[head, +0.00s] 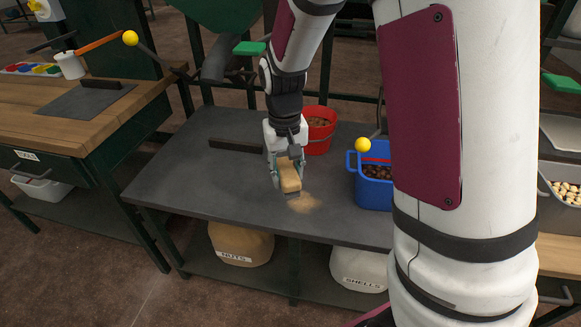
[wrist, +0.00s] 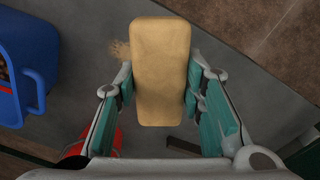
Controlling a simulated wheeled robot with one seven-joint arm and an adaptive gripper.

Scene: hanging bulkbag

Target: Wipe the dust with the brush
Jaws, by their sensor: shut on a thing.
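My gripper (head: 284,169) is shut on the brush, whose tan wooden block (head: 290,177) hangs down between the fingers over the dark grey table. In the wrist view the brush block (wrist: 161,70) fills the middle, with a teal finger pad on each side. The bristles are hard to make out in both views. A patch of tan dust (head: 304,203) lies on the table just right of the brush's lower end. Some of the dust (wrist: 120,49) shows left of the block in the wrist view. I cannot tell whether the brush touches the table.
A red bucket (head: 318,132) stands behind my gripper, and a blue bin (head: 371,192) of dark nuts stands to the right. A dark bar (head: 236,146) lies at the back left. The table's front left (head: 190,185) is clear. Sacks sit on the shelf below.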

